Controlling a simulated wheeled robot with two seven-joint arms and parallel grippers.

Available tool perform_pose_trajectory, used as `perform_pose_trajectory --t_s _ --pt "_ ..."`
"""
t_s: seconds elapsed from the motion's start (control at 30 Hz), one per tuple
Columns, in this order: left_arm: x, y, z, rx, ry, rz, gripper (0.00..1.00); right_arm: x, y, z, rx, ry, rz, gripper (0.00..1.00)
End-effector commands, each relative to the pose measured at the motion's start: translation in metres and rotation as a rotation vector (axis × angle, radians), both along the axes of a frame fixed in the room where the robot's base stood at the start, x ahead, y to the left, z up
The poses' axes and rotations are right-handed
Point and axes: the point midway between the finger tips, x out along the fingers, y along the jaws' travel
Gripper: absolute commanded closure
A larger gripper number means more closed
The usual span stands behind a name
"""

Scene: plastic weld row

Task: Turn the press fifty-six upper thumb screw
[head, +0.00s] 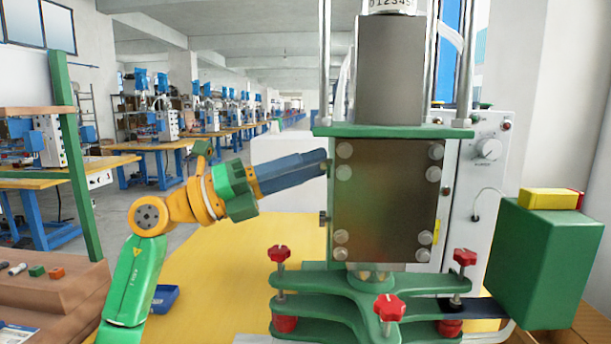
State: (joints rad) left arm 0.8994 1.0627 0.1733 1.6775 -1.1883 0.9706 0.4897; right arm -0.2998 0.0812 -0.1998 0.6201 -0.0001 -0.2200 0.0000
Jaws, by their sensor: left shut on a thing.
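The press has a dark rectangular head plate (388,205) in a green frame, with pale round bolts near its corners. My left gripper (325,163) comes in from the left, and its dark blue fingers reach the upper left side of the head. It is shut on the upper thumb screw, which the fingertips mostly hide. A lower thumb screw (323,218) sticks out from the same side, below the gripper and apart from it. My right gripper is not in view.
Red star knobs (389,307) stand on the green base plates (345,283) below the head. A green box (543,264) with a yellow top (548,199) stands at right. The yellow tabletop (235,260) is mostly clear; a blue tray (164,298) lies at its left.

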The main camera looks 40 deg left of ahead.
Motion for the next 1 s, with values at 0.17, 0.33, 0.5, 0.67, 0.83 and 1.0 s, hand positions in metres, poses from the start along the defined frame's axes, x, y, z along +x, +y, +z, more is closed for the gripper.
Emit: perform_pose_trajectory --t_s 0.17,0.33,0.5,0.67,0.83,1.0 --pt "0.001 0.002 0.001 0.078 -0.144 0.002 1.0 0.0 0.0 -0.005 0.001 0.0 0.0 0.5" --pt "0.002 0.003 0.001 0.16 -0.281 0.003 1.0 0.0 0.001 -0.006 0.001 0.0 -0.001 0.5" --pt "0.003 0.003 0.002 0.245 -0.418 0.003 1.0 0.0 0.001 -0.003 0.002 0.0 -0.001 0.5" --pt "0.004 0.004 0.003 0.324 -0.548 0.004 1.0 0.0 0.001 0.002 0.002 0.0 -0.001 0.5" --pt "0.005 0.005 0.004 0.408 -0.686 0.005 1.0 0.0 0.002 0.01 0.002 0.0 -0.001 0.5" --pt "0.007 0.006 0.005 0.493 -0.822 0.004 1.0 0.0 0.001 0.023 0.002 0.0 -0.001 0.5"
